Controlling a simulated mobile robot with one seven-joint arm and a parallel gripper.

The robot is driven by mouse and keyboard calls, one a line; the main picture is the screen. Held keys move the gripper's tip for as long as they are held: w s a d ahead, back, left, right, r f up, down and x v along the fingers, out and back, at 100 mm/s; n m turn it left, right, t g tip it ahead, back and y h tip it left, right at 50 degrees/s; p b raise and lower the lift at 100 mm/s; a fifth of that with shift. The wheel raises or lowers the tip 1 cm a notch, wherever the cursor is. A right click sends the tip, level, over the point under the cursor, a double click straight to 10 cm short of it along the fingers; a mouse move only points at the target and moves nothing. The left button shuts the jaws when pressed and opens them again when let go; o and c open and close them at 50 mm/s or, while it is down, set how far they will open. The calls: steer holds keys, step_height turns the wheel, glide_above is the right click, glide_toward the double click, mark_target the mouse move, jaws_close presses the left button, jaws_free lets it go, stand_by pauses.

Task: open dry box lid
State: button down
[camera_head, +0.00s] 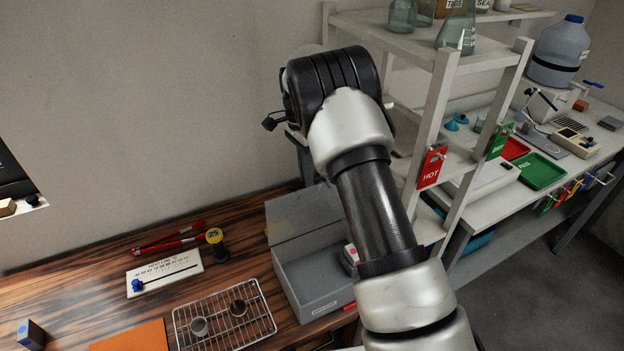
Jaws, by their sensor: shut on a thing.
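The dry box (318,292) is a grey open-topped box on the wooden bench. Its grey lid (300,215) stands raised along the back side of the box, tilted, so part of the inside shows. A pink and white item (349,256) is partly visible inside at the right. My gripper (304,168) is mostly hidden behind my black wrist. Its dark lower part reaches down to the lid's upper edge, and it is shut on the lid. The fingertips' exact contact is hidden, and my forearm covers the right part of the box.
A wire rack (225,318) with two small cups stands left of the box. A yellow-topped black item (215,240), red tongs (168,240) and a white card (165,273) lie further left. A white shelf (440,120) with glassware stands close to my arm's right.

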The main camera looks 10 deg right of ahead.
steer(key=shift+w+a+f+g+p, duration=0.15)
steer(key=shift+w+a+f+g, duration=0.05)
steer(key=shift+w+f+g, duration=0.25)
steer(key=shift+w+a+f+g+p, duration=0.2)
steer(key=shift+w+f+g, duration=0.15)
steer(key=shift+w, duration=0.15)
steer(key=c, duration=2.2)
jaws_free()
steer(key=o, duration=0.3)
steer(key=shift+w, duration=0.2)
step_height(320, 180, up, 10)
steer(key=shift+r, duration=0.15)
steer(key=shift+h, duration=0.3)
